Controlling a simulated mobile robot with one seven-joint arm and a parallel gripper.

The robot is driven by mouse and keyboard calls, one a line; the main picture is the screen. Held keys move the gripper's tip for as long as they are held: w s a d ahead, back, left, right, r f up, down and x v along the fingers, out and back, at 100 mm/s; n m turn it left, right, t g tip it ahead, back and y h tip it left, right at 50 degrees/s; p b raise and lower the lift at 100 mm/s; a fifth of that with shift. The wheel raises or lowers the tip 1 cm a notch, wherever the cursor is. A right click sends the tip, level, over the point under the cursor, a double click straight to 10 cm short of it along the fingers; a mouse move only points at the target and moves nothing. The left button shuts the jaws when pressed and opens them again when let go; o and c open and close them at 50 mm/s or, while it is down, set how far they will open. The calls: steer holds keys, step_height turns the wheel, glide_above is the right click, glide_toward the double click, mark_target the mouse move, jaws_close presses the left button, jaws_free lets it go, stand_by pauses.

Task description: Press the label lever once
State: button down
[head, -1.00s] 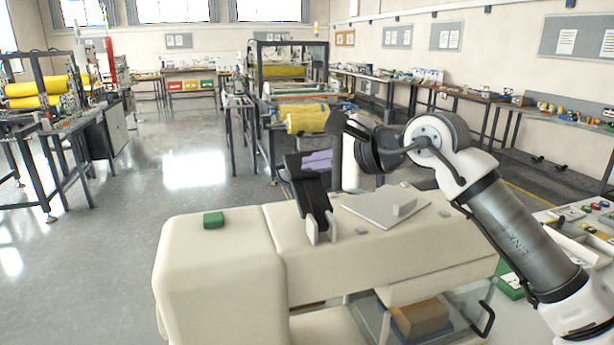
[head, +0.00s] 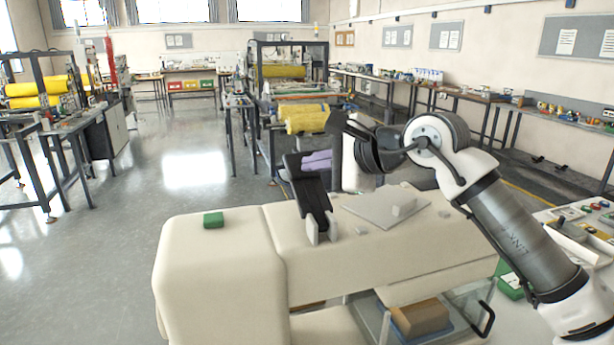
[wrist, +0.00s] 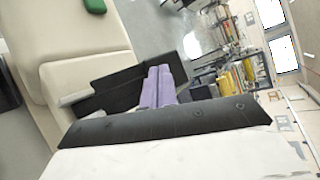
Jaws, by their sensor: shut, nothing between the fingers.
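The label lever (head: 310,195) is a black flat arm on pale brackets, standing tilted up from the top of a beige machine (head: 215,270). In the wrist view the black lever (wrist: 112,90) lies just left of my fingertips. My gripper (head: 317,160) has purple fingers, shut together with nothing between them. In the head view they show just behind and right of the lever's upper part. In the wrist view the shut fingers (wrist: 158,84) appear very close to the lever; I cannot tell whether they touch it.
A small green block (head: 213,220) sits on the machine's left top. A grey plate (head: 375,208) lies right of the lever, below my arm. A clear tray (head: 375,318) with a brown box (head: 420,316) is at the machine's lower front. Open floor lies to the left.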

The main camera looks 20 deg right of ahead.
mark_target(312, 182)
steer(key=shift+f, duration=0.1)
steer(key=shift+w+f+b, duration=0.2)
steer(key=shift+f+b, duration=0.15)
steer(key=shift+b, duration=0.3)
steer(key=shift+w+f+b, duration=0.3)
steer(key=shift+f+b, duration=0.25)
steer(key=shift+f, duration=0.05)
steer(key=shift+w+f+b, duration=0.35)
steer(key=shift+f+b, duration=0.25)
steer(key=shift+f, duration=0.05)
steer(key=shift+w+f+b, duration=0.3)
steer(key=shift+f+b, duration=0.25)
steer(key=shift+f, duration=0.05)
stand_by(2.2)
steer(key=shift+s+r+p, duration=0.25)
steer(key=shift+s+r, duration=0.1)
steer(key=shift+r, duration=0.4)
steer(key=shift+s+r+p, duration=0.25)
steer(key=shift+s+r, duration=0.15)
steer(key=shift+r, duration=0.3)
steer(key=shift+s+r+p, duration=0.25)
steer(key=shift+s+r, duration=0.1)
steer(key=shift+r, duration=0.4)
steer(key=shift+r, duration=0.1)
